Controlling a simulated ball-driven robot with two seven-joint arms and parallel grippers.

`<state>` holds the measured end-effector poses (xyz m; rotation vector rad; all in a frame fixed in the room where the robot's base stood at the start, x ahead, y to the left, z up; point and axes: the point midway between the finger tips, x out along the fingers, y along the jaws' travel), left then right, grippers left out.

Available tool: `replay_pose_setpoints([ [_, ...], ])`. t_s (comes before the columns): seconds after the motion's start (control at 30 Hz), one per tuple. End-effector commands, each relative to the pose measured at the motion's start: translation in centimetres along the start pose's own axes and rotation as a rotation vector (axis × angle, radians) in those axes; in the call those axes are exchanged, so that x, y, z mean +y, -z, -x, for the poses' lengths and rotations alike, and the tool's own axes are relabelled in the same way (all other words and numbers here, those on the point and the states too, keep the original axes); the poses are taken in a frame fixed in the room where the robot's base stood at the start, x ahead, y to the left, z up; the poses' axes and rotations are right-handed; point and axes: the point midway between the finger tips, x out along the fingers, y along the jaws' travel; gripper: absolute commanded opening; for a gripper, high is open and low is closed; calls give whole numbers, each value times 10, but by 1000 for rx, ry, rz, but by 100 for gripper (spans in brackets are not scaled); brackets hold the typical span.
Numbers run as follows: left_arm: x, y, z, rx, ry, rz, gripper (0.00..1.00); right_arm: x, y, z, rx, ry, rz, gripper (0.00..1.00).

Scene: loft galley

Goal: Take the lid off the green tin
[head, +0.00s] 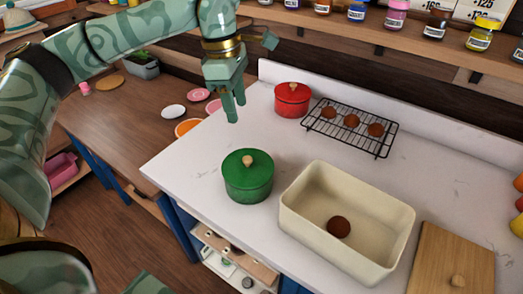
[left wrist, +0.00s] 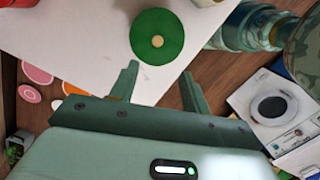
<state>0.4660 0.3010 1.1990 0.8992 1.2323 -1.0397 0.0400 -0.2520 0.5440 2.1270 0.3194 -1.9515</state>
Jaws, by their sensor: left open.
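The green tin (head: 248,183) stands upright on the white counter, with its green lid (head: 243,165) on top and a round wooden knob (head: 249,160) in the lid's middle. In the left wrist view the lid (left wrist: 146,30) shows from above as a green disc, beyond the fingertips. My left gripper (head: 234,108) is open and empty, above the counter and up from the tin in the head view, apart from it. It also shows in the left wrist view (left wrist: 160,82). My right gripper is not clearly seen in either view.
A red tin (head: 292,98) and a black rack (head: 382,143) with several brown balls stand behind. A cream bin (head: 351,253) holding one brown ball is right of the green tin. A wooden board (head: 437,265) lies at the right. A shelf (head: 400,35) with jars runs above.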

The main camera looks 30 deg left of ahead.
Motion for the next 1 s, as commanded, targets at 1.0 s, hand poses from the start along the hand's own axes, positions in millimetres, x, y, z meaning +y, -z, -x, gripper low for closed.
replay_pose_setpoints([
  [1.0, 9, 5, -151, 15, 3, 15, 47, -8, -27, -34, -41, 12, 2, 36],
])
